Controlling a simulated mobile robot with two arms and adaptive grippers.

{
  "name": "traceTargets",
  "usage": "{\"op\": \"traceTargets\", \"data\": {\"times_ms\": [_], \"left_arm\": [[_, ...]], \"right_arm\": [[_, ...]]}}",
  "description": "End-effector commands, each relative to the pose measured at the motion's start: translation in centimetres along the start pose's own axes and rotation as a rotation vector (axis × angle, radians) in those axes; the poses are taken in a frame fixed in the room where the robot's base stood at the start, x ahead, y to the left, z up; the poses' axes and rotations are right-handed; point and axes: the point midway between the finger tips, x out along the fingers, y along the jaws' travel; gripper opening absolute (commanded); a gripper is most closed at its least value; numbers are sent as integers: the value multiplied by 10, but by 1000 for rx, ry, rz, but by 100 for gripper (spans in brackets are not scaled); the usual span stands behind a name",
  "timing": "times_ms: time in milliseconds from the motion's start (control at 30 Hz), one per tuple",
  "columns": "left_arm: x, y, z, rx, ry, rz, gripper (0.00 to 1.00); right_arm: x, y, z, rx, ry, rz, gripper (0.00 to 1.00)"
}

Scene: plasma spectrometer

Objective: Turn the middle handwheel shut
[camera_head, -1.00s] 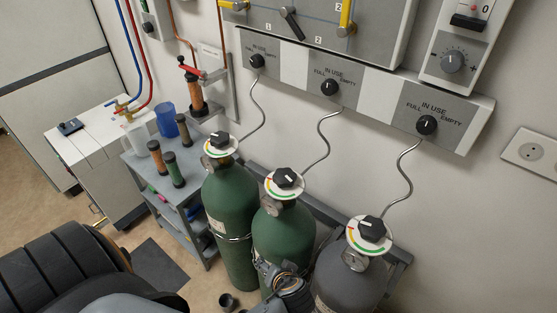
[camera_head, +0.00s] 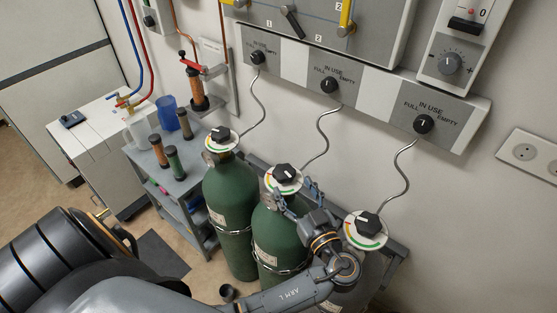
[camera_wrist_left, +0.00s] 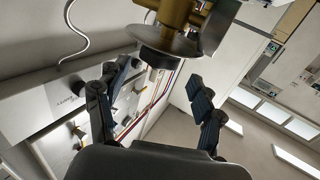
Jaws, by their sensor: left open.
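The middle handwheel (camera_head: 284,171) is a black knob over a white dial with coloured arcs, on top of the middle green cylinder (camera_head: 272,232). My left gripper (camera_head: 292,190) is open just below and in front of this dial, one finger toward each side, and the knob is not gripped. In the left wrist view the open fingers (camera_wrist_left: 160,84) point toward a black round knob (camera_wrist_left: 166,58) beside a metal disc and a brass valve body (camera_wrist_left: 178,14). I cannot tell whether a finger touches the dial. My right gripper is not in view.
A left handwheel (camera_head: 220,134) on another green cylinder and a right handwheel (camera_head: 368,222) on a grey cylinder stand close by. Thin tubes rise to the wall panel (camera_head: 376,98) with its selector knobs. A shelf cart (camera_head: 193,197) stands at left.

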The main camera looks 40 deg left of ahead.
Motion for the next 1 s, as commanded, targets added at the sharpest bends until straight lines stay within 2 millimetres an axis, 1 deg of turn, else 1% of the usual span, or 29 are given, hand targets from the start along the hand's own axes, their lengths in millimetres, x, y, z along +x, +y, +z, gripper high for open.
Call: {"op": "traceTargets", "data": {"times_ms": [33,300,400,500,700,933,967,1000], "left_arm": [[10,-1,-6,2,5,-2,68],[65,0,-6,5,2,-2,68],[81,0,-4,5,1,-1,68],[93,0,-3,6,0,0,68],[103,0,0,3,-3,0,68],[103,0,0,3,-3,0,68],[103,0,0,3,-3,0,64],[103,0,0,3,-3,0,56]], "right_arm": [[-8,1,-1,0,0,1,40],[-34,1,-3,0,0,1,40],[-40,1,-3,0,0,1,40],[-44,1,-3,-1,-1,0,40],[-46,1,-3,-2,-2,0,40],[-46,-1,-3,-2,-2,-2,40],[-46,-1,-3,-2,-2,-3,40],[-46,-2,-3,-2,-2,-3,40]]}}
